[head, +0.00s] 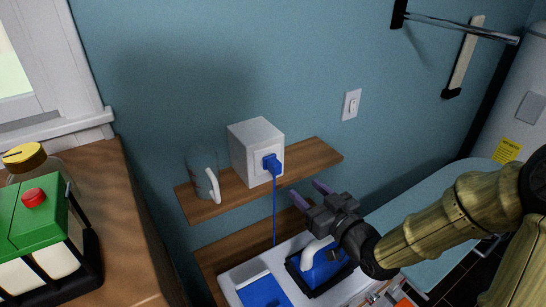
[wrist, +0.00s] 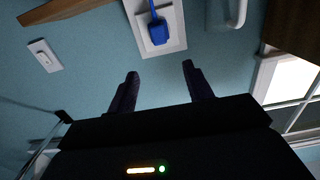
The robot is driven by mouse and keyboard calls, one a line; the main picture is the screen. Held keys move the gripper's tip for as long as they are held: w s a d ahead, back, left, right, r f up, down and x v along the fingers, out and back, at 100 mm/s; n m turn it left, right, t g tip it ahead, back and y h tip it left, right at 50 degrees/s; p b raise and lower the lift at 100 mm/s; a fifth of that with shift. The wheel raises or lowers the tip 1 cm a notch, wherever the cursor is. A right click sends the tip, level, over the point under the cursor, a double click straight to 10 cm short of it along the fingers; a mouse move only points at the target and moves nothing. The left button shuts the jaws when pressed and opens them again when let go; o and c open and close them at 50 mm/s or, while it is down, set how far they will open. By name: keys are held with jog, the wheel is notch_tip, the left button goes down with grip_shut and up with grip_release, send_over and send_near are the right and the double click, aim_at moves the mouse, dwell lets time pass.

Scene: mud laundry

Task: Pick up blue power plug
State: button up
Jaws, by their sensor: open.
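The blue power plug (head: 271,163) sits against the front of a white outlet box (head: 252,134) on a wooden wall shelf. Its blue cord hangs down past the shelf. In the wrist view the plug (wrist: 159,31) is at the top centre on the white outlet plate (wrist: 173,36). My gripper (head: 308,193) is to the right of and below the plug in the head view, apart from it. In the wrist view its two fingers (wrist: 160,75) are spread with nothing between them, pointing toward the plug.
A mug (head: 202,178) stands left of the box on the shelf (head: 318,158). A light switch (head: 351,104) is on the blue wall to the right. Below are a white unit with blue panels (head: 264,290) and a pale-blue surface (head: 440,230). A wooden counter (head: 122,230) is at left.

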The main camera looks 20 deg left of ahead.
aim_at(278, 167)
jog(key=p+x, duration=0.4)
jog(key=x, duration=0.3)
jog(key=shift+s+f, duration=0.1)
jog(key=shift+f, duration=0.1)
jog(key=shift+w+a+f, duration=0.15)
jog(key=shift+w+a, duration=0.2)
jog(key=shift+a, duration=0.05)
jog(key=shift+w+a+p, duration=0.15)
jog(key=shift+a+p, duration=0.1)
jog(key=shift+p, duration=0.1)
jog(key=p+x, duration=0.2)
jog(key=x, duration=0.2)
jog(key=shift+p, duration=0.4)
jog(key=shift+w+a, duration=0.2)
jog(key=shift+w, duration=0.05)
